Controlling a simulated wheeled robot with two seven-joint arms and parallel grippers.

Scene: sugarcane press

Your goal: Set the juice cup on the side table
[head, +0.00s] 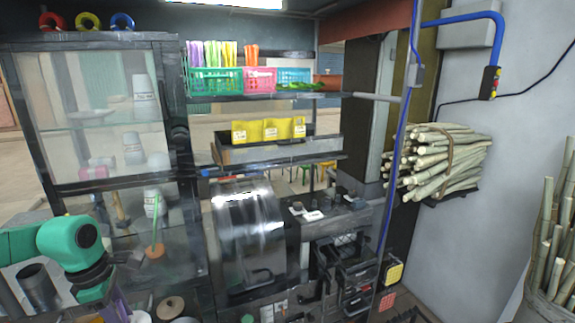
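I cannot single out the juice cup for certain. A green straw (155,232) stands upright in a small brownish-orange item (155,252) at the lower left, too small to make out. Several white labelled cups or cup stacks, such as the top one (143,88), show at the glass-fronted cabinet (105,40). My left arm's green and black links come in at the lower left and point down. Its fingers do not show. My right arm is out of view. I cannot tell which surface is the side table.
A shiny metal press housing (248,230) stands in the middle. Shelves above hold a green basket (215,82), a pink basket (260,82) and yellow boxes (270,130). Sugarcane bundles (440,160) hang on the right wall and stand at the right edge (555,240). A dark cylinder (38,288) sits at lower left.

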